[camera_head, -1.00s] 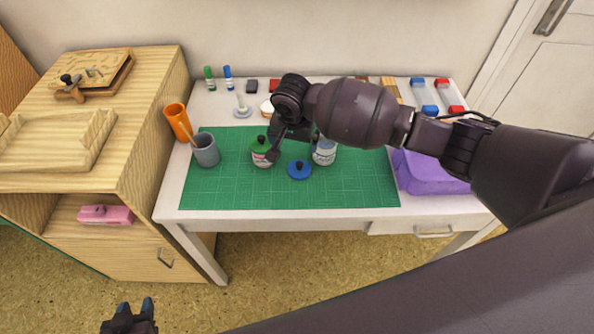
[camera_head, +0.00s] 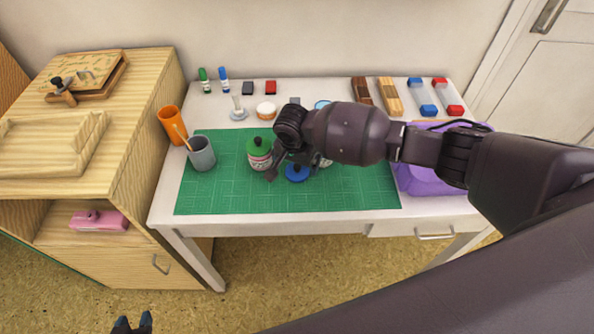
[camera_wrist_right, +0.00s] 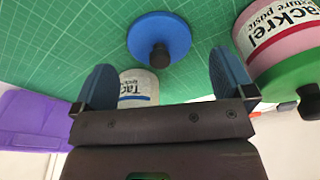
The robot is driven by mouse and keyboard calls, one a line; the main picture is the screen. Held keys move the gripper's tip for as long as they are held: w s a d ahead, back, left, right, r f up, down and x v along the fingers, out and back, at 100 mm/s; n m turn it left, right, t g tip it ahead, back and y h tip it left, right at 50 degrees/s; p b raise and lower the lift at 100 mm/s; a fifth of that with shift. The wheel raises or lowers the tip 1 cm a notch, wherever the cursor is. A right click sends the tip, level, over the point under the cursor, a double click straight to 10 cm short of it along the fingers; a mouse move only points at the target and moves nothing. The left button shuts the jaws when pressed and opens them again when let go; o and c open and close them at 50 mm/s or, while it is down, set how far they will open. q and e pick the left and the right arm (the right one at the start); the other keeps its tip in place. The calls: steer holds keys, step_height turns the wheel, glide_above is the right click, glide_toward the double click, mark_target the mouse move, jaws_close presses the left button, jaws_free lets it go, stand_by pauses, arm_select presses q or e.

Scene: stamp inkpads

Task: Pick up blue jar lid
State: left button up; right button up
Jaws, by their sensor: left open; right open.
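The blue jar lid (camera_head: 297,173) lies on the green cutting mat (camera_head: 225,195), its dark knob facing up. In the right wrist view the lid (camera_wrist_right: 150,38) is beyond and between my open fingers, apart from them. My right gripper (camera_head: 285,172) is open and empty just above the lid's left side; it also shows in the right wrist view (camera_wrist_right: 160,88). A white jar with a blue band (camera_wrist_right: 139,86) stands near the lid, mostly hidden by my arm in the head view. My left gripper (camera_head: 132,325) is at the bottom edge, only its fingertips showing.
A jar with a green lid (camera_head: 259,153) stands just left of my right gripper. A grey cup (camera_head: 201,153) and orange cup (camera_head: 171,125) stand further left. A purple bag-like thing (camera_head: 420,178) lies right of the mat. The mat's front strip is clear.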

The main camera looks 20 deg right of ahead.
mark_target(295, 173)
step_height(295, 173, down, 3)
steer(key=shift+w+d+r, duration=0.15)
steer(key=shift+c, duration=0.2)
steer(key=c, duration=1)
